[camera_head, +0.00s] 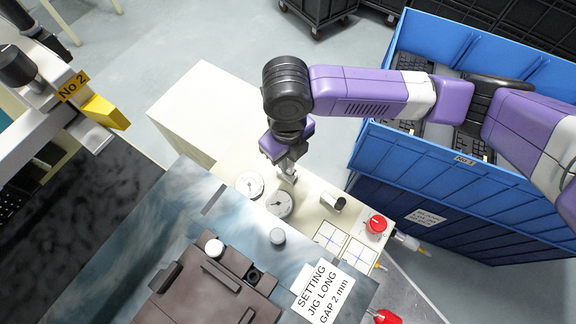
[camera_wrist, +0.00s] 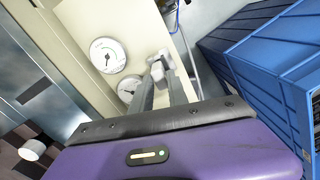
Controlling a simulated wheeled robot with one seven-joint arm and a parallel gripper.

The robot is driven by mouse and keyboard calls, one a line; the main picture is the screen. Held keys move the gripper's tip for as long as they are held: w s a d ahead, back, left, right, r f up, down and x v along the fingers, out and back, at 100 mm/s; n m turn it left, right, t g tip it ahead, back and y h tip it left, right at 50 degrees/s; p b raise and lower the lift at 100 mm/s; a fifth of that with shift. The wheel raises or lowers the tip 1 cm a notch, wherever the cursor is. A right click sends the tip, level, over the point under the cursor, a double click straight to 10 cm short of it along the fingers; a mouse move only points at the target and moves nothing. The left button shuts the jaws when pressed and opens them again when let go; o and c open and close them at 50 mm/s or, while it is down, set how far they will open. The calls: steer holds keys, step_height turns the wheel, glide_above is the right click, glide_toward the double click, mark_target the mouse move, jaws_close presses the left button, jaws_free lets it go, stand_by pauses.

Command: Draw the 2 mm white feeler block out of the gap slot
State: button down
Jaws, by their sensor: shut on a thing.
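My gripper (camera_head: 288,172) points down over the cream bench top, just behind two round dial gauges. In the wrist view its two grey fingers (camera_wrist: 160,78) are close together, shut on a small pale piece at their tips. The setting jig (camera_head: 178,277) is a brown plate assembly on the blue-grey surface, in front and left of my gripper, marked by a label (camera_head: 322,292) reading "GAP 2 mm". I cannot make out its gap slot clearly.
The dial gauges (camera_head: 279,205) stand close to my gripper. A white knob (camera_head: 213,248), a grey cylinder (camera_head: 277,237) and a red button (camera_head: 376,224) stand nearby. A blue crate (camera_head: 409,152) is at the right. Bare bench top (camera_head: 200,105) lies behind left.

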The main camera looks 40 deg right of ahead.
stand_by(0.4)
steer(key=shift+r+p, duration=1.55)
steer(key=shift+r, duration=0.7)
step_height(320, 180, up, 4)
steer(key=p, duration=0.2)
steer(key=shift+p, duration=0.3)
steer(key=shift+f, duration=0.1)
